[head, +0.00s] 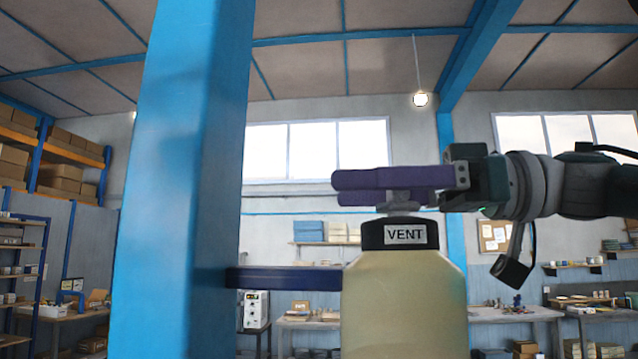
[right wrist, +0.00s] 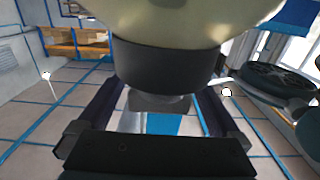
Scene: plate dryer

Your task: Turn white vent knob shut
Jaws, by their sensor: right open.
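The pale vent knob (head: 398,206) sits on top of the black cap (head: 372,235) labelled VENT, on a cream cylinder (head: 404,300). Its upper part is hidden behind the purple fingers of my right gripper (head: 338,189), which reaches in level from the right. In the right wrist view the knob (right wrist: 160,103) shows as a grey stub under the cap (right wrist: 165,70), between the two spread fingers. There is a gap on each side, so the gripper is open and not closed on it. My left gripper is out of view.
A thick blue post (head: 185,180) stands left of the cylinder. A dark blue bracket (head: 285,278) runs from the post to the cylinder. Shelves and workbenches are far behind.

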